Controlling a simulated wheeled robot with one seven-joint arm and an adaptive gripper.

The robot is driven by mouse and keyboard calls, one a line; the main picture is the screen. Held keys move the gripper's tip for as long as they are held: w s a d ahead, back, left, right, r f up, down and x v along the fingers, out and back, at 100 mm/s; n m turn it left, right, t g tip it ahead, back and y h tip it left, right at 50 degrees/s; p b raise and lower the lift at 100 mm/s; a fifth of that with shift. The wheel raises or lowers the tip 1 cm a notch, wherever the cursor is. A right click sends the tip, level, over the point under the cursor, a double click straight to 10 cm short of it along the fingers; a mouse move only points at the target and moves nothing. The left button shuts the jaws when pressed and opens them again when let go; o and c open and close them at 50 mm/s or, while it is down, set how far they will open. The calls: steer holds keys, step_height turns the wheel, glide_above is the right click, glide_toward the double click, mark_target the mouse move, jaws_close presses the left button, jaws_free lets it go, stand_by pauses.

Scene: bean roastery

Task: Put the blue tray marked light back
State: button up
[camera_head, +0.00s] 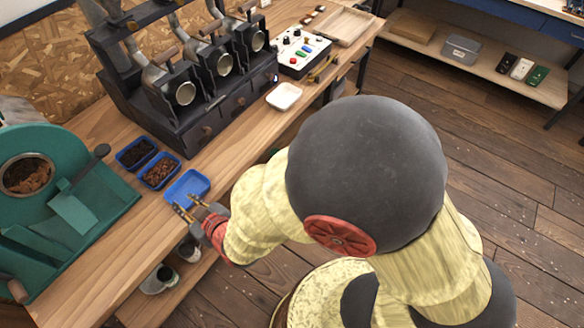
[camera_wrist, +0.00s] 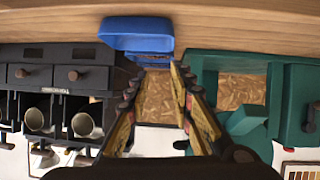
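An empty blue tray (camera_head: 187,186) sits on the wooden bench near its front edge. Two more blue trays stand behind it, one with very dark beans (camera_head: 135,154) and one with brown beans (camera_head: 160,170). No tray's marking is readable. My gripper (camera_head: 186,203) is at the near edge of the empty tray. In the wrist view, my gripper (camera_wrist: 155,72) has its fingers spread with a gap between them. A blue tray (camera_wrist: 133,36) shows just beyond the fingertips, with a small unreadable patch on its face. I cannot tell whether the fingers touch it.
A green machine (camera_head: 60,220) stands left of the trays. A dark roaster with several drums (camera_head: 190,80) stands behind them. A white dish (camera_head: 284,96), a control box (camera_head: 302,52) and a wooden tray (camera_head: 344,25) lie farther along. Cups (camera_head: 160,278) sit on a shelf below.

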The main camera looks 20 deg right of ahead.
steer(key=d+r+m+g+h, duration=0.2)
steer(key=d+r+m+g, duration=0.15)
steer(key=d+r, duration=1.15)
steer(key=s+d+r+m+g+h, duration=0.1)
steer(key=s+d+r, duration=0.1)
steer(key=s+d, duration=0.5)
steer(key=s+d+r+m+g+h, duration=0.1)
steer(key=s+d+r+m+h, duration=0.1)
steer(key=s+d, duration=0.5)
steer(key=shift+v, duration=1)
steer(key=shift+s+f, duration=0.1)
